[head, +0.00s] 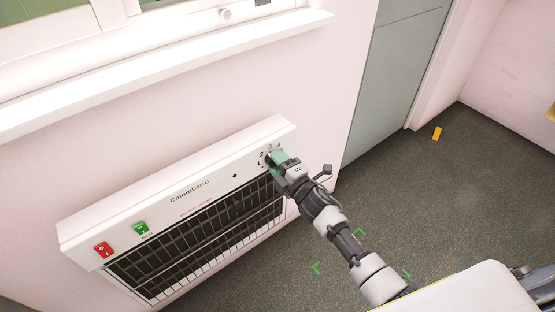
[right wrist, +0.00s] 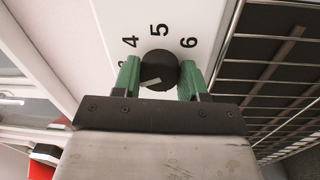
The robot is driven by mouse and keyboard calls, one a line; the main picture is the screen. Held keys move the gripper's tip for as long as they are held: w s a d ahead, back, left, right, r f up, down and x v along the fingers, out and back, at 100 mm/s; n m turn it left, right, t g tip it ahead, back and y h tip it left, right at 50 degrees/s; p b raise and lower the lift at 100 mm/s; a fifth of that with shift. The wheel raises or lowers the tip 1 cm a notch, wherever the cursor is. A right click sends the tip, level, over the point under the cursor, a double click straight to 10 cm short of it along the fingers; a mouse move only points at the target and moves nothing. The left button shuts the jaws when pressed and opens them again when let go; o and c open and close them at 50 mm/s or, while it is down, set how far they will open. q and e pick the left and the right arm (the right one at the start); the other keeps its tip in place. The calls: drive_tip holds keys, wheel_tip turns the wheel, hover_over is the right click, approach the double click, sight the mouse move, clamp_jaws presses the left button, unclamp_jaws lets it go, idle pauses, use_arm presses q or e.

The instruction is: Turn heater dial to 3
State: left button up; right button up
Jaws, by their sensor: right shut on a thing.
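The white wall heater (head: 190,190) has a black grille and a dial at its upper right end. My right gripper (head: 277,158) is at that dial and hides most of it in the head view. In the right wrist view the round black dial (right wrist: 158,69) sits between my gripper's two green fingers, which are shut on it. The numbers 4, 5 and 6 show around it; a digit at the left is partly hidden by a finger. A pale pointer mark on the dial points left and slightly down, toward that digit. My left gripper is not in view.
A red switch (head: 103,249) and a green switch (head: 141,228) are at the heater's left end. A window sill (head: 170,72) runs above it. A grey-green door (head: 393,80) stands to the right.

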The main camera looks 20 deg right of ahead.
drive_tip(key=shift+m+h+p, duration=0.3)
drive_tip(key=shift+m+p, duration=0.5)
drive_tip(key=shift+m, duration=1.6)
drive_tip(key=o, duration=0.9)
drive_tip(key=shift+f, duration=0.1)
drive_tip(key=v, duration=1)
drive_tip(key=shift+s+d, duration=0.2)
drive_tip(key=shift+s, duration=0.15)
